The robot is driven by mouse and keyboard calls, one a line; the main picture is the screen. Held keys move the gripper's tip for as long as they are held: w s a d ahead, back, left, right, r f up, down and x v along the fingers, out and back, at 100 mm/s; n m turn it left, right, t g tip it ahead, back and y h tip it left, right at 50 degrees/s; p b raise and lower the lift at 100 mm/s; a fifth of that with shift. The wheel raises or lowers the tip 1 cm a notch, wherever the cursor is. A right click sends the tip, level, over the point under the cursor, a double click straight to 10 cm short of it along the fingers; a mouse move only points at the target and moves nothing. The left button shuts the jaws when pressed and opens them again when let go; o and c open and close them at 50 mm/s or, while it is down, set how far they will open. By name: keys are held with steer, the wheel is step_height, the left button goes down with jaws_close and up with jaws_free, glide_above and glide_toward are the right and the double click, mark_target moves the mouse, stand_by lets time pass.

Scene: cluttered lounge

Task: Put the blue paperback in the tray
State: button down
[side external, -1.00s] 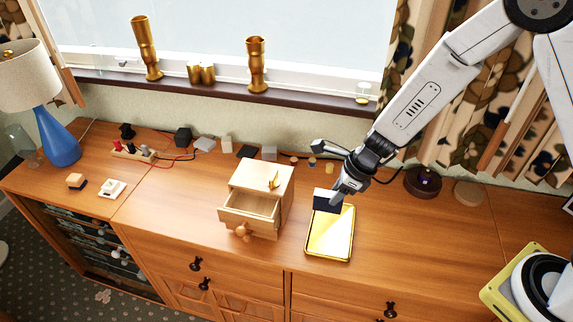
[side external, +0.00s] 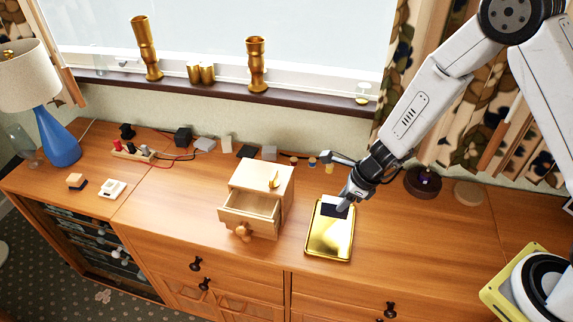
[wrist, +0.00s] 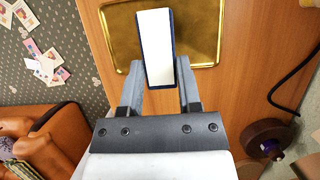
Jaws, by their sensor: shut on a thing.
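The blue paperback (side external: 336,209) is dark blue and sits over the far end of the gold tray (side external: 329,240). In the wrist view the paperback (wrist: 155,50) shows its white page edge between my two fingers, with the gold tray (wrist: 196,30) behind it. My gripper (side external: 343,203) is shut on the paperback; its fingers also show in the wrist view (wrist: 160,82). I cannot tell whether the paperback touches the tray floor. The tray holds nothing else that I can see.
A small wooden cabinet (side external: 262,190) with its drawer pulled out stands left of the tray. A dark round object (side external: 423,182) and a wooden disc (side external: 468,193) lie to the right at the back. The wooden top right of the tray is clear.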

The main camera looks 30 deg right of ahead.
mark_target(341, 214)
steer(key=shift+f, duration=1.15)
steer(key=shift+f, duration=0.15)
steer(key=shift+f, duration=1.65)
steer(key=shift+f, duration=0.1)
steer(key=shift+c, duration=1.5)
jaws_free()
steer(key=v, duration=1.2)
steer(key=shift+a, duration=0.1)
